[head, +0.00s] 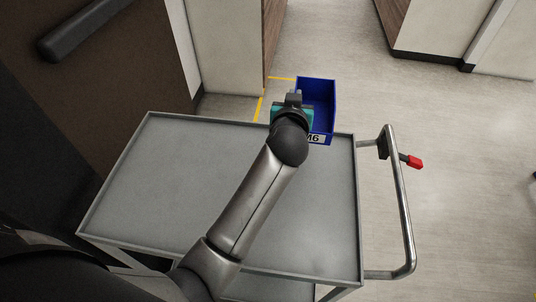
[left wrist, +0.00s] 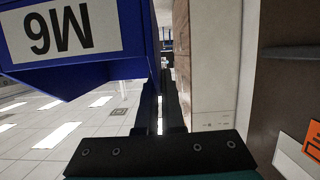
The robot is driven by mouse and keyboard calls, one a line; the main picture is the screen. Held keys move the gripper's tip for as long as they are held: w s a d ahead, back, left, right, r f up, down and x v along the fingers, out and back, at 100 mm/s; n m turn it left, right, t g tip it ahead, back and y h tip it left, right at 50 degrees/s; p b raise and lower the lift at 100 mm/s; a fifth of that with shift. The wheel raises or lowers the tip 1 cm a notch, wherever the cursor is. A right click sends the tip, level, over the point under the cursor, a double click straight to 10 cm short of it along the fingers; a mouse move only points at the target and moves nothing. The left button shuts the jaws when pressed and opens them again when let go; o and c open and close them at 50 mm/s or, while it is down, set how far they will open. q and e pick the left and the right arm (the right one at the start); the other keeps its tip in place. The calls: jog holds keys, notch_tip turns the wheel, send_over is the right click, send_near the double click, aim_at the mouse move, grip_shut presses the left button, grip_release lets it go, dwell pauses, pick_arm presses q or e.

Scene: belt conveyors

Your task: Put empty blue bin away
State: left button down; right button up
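The blue bin (head: 322,90) with an M6 label is at the far edge of the grey cart in the head view, and its visible inside looks empty. In the left wrist view the bin (left wrist: 100,71) fills the upper left, its label upside down. My left gripper (head: 293,98) is at the bin's left side wall. My right gripper is not in view.
The grey cart top (head: 190,180) is bare under my left arm. The cart's handle (head: 403,215) with a red grip stands at the right. A brown cabinet (head: 110,80) and white wall panels stand at the left. Open floor (head: 450,150) lies to the right.

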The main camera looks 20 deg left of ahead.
pick_arm(q)
jog(key=shift+f+b, duration=2.7)
jog(key=shift+f, duration=5.9)
jog(key=shift+a+f, duration=0.1)
jog(key=shift+f, duration=0.05)
jog(key=c, duration=1.5)
grip_release()
jog(key=shift+f, duration=0.1)
jog(key=o, duration=0.5)
jog(key=shift+c, duration=0.2)
